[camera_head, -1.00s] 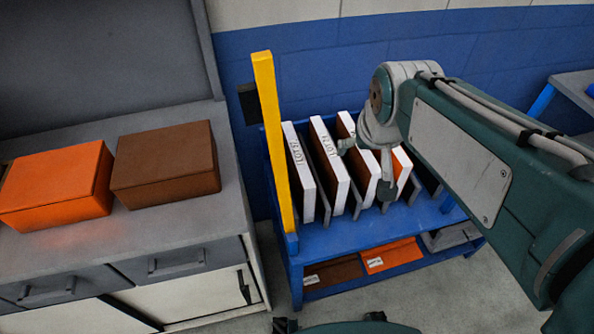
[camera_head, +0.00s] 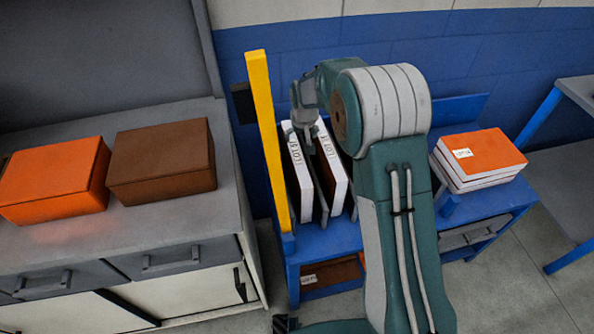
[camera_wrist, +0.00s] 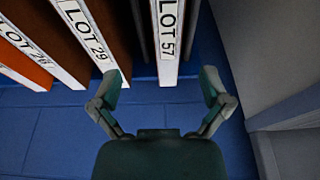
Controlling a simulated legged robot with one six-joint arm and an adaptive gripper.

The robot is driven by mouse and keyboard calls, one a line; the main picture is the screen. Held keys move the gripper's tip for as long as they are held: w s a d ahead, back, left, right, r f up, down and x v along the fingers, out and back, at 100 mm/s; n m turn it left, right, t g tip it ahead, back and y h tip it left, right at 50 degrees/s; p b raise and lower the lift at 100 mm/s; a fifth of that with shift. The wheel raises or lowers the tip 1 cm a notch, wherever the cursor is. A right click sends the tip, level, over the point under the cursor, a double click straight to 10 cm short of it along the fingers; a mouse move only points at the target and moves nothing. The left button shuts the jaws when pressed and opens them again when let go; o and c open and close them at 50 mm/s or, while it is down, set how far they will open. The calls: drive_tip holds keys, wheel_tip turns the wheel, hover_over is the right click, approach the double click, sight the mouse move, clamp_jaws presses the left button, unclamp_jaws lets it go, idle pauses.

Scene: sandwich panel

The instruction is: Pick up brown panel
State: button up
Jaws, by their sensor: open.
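Panels with white, lot-labelled edges stand upright in a blue rack (camera_head: 330,238). The LOT 29 panel (camera_wrist: 85,38) shows a brown face in the wrist view, left of my gripper. The LOT 57 panel (camera_wrist: 168,45) lies between my fingers' lines, just beyond the tips; its face colour is hard to tell. In the head view, two white-edged panels (camera_head: 301,180) (camera_head: 332,175) show at the rack's left end. My gripper (camera_wrist: 161,84) is open and empty. It also shows in the head view (camera_head: 305,112), above the leftmost panel. My arm hides the rack's middle.
A yellow post (camera_head: 268,140) rises at the rack's left end. Orange-topped panels (camera_head: 490,150) lie stacked on the rack's right. An orange box (camera_head: 55,178) and a brown box (camera_head: 163,160) sit on the grey cabinet. A brown panel (camera_head: 333,276) lies on the lower shelf.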

sight(296, 151)
drive_tip(key=shift+w+a+f, duration=0.2)
drive_tip(key=shift+a+f, duration=0.05)
drive_tip(key=shift+f, duration=0.25)
drive_tip(key=x, duration=0.5)
drive_tip(key=shift+s+a, duration=0.1)
drive_tip(key=shift+a, duration=0.15)
drive_tip(key=shift+d+f, duration=0.1)
drive_tip(key=shift+f, duration=0.45)
drive_tip(key=x, duration=0.4)
drive_tip(key=shift+a+f, duration=0.2)
drive_tip(key=shift+f, duration=0.15)
clamp_jaws()
